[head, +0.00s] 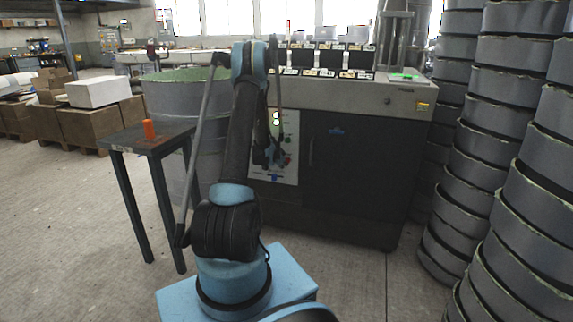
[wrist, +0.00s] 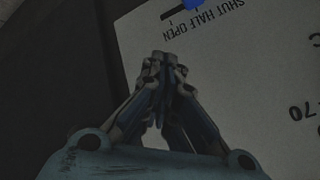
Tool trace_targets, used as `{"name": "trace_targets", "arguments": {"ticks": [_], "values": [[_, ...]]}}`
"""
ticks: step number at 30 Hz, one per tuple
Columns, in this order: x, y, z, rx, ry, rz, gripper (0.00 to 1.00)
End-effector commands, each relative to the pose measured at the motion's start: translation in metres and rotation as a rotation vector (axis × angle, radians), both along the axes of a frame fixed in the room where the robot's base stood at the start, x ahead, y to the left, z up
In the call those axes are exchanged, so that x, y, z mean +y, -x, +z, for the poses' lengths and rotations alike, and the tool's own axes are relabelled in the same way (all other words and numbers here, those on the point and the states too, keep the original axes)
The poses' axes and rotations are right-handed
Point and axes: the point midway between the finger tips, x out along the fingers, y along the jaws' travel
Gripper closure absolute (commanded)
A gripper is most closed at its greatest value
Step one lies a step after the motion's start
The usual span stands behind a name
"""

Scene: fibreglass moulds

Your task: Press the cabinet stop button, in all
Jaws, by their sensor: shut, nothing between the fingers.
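The cabinet (head: 352,190) is a dark grey unit with a pale control panel (head: 289,173) on its front left. My gripper (head: 273,163) is in front of this panel and covers part of it. In the wrist view my gripper (wrist: 163,60) is shut and empty, its fingertips over the pale panel (wrist: 230,60). A blue part (wrist: 193,4) shows at the top edge, beside the printed words SHUT HALF OPEN. A small red spot (head: 287,160) shows on the panel in the head view; I cannot tell whether it is the stop button. No stop button shows in the wrist view.
A dark side table (head: 160,137) with an orange object (head: 150,129) stands left of my arm. A large grey drum (head: 170,98) is behind it. Stacks of grey ring moulds (head: 483,145) rise at the right. The floor (head: 355,285) in front of the cabinet is clear.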

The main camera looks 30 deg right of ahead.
Motion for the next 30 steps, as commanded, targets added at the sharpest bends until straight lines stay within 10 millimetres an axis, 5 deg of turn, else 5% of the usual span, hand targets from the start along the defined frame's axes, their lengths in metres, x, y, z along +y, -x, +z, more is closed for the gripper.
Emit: {"name": "trace_targets", "arguments": {"ticks": [30], "values": [[-0.0074,-0.0049,0.0013,0.0,0.0,0.0,1.0]]}}
